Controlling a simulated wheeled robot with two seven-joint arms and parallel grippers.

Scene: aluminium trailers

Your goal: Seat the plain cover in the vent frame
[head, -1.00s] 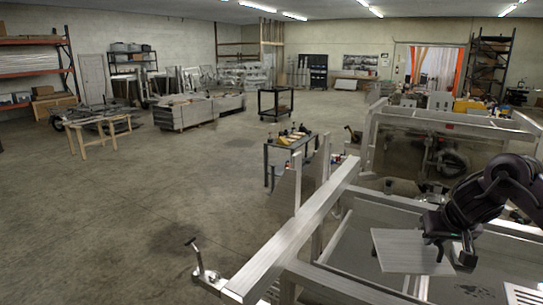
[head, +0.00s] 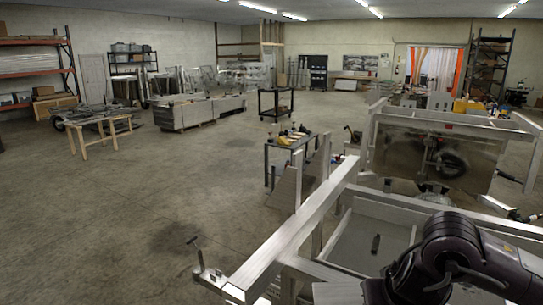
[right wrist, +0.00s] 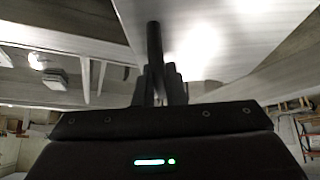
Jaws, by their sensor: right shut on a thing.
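My right gripper (right wrist: 160,82) is shut on the plain cover, a flat light-metal sheet (right wrist: 225,30) that fills the upper part of the right wrist view. In the head view a pale edge of the cover (head: 338,293) shows at the bottom, left of my dark right arm. The arm hides most of the cover and the gripper. I cannot clearly make out the vent frame; part of the trailer is behind my arm. My left gripper is not in view.
An aluminium trailer frame (head: 300,228) runs diagonally in front of me, with a small dark upright object (head: 376,243) on its grey deck. A second trailer (head: 440,150) stands behind. A small tool table (head: 290,145) is beyond. The floor at left is open.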

